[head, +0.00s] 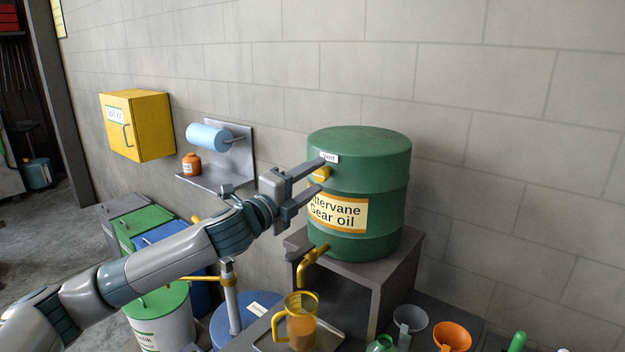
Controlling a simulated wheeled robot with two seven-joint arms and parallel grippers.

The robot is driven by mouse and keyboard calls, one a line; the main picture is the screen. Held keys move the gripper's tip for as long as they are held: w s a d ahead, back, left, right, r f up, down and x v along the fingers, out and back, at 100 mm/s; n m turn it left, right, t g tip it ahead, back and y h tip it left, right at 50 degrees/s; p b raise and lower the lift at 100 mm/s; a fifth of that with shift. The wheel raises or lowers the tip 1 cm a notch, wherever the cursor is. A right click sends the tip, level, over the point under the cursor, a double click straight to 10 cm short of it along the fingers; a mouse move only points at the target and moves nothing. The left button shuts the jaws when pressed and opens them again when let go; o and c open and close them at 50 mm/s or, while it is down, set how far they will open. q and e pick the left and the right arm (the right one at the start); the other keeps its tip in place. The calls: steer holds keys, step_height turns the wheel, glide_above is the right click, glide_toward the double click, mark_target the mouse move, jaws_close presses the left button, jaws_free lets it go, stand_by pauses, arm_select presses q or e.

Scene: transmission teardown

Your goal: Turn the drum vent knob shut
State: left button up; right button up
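The green oil drum (375,188) stands on a grey stand against the wall, with a label reading "Gear oil". A small vent tag (330,157) is near its top edge. The yellow vent knob (321,174) is on the drum's side just below the tag. My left gripper (316,179) reaches in from the left, its two fingers apart, one above and one below the knob. I cannot tell whether the fingers touch the knob. My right gripper is not in view.
Below the drum, a brass tap (311,262) points down over a jug (301,322) of amber oil on a tray (338,343). Funnels (452,336) stand at lower right. A yellow wall cabinet (138,126) and a shelf (216,178) with a paper roll are at left.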

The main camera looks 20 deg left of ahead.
arm_select(q)
steer(key=shift+s, duration=0.1)
steer(key=shift+s+a+f+b, duration=0.25)
steer(key=shift+s+b, duration=0.15)
steer(key=shift+s, duration=0.15)
steer(key=b+v, duration=0.6)
steer(key=v, duration=1)
steer(key=shift+b, duration=0.35)
steer(key=shift+s, duration=0.1)
